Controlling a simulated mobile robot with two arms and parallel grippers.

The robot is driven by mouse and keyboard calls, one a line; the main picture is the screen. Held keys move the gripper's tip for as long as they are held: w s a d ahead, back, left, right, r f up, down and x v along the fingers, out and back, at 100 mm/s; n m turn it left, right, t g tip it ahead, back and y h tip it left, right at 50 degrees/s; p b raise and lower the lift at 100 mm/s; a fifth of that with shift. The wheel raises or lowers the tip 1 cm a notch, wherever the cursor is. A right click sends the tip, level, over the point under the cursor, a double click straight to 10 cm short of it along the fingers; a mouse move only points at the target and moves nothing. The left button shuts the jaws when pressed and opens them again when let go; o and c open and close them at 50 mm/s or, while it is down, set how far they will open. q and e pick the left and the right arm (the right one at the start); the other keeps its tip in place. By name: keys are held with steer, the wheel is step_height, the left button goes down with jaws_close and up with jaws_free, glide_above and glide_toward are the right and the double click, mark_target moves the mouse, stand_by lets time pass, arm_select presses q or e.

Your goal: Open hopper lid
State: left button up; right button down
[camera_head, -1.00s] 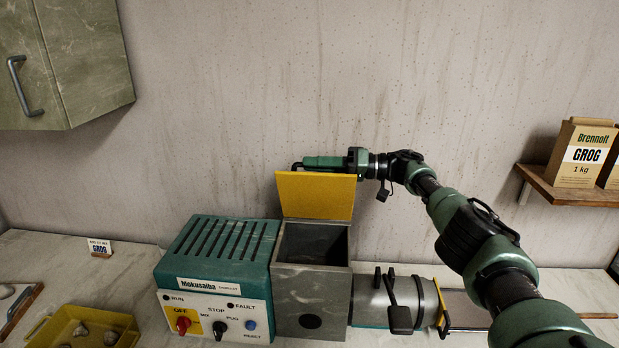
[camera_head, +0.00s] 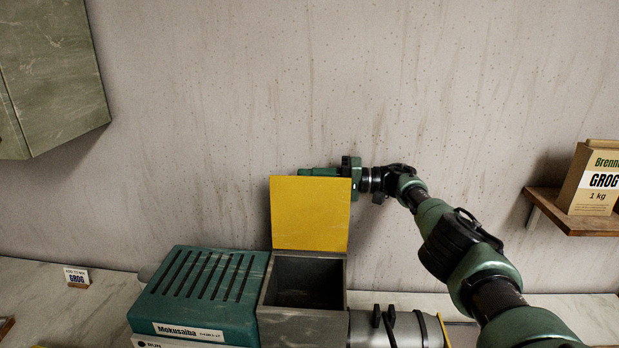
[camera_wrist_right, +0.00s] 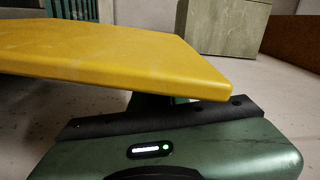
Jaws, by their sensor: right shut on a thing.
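The yellow hopper lid (camera_head: 310,213) stands raised, about upright, at the back edge of the grey hopper (camera_head: 303,325). The hopper's dark square opening (camera_head: 308,280) shows in front of it. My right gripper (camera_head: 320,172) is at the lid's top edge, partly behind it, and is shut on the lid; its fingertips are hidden. In the right wrist view the lid (camera_wrist_right: 120,55) lies close across the green gripper body (camera_wrist_right: 190,150). My left gripper is not in view.
The teal machine housing (camera_head: 205,293) adjoins the hopper on the left, and a metal barrel (camera_head: 405,330) on the right. A shelf (camera_head: 565,213) with a GROG bag (camera_head: 590,185) is at the right. A wall cabinet (camera_head: 55,75) hangs upper left. The wall is close behind.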

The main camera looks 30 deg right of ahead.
mark_target(340, 181)
steer(key=shift+s+a+f, duration=0.1)
steer(key=shift+a+f, duration=0.05)
steer(key=shift+f, duration=0.2)
steer(key=c, duration=1.7)
jaws_free()
steer(key=shift+o, duration=1.2)
steer(key=shift+w, duration=0.2)
steer(key=b+v, duration=0.4)
steer(key=v, duration=0.4)
steer(key=shift+f, duration=0.15)
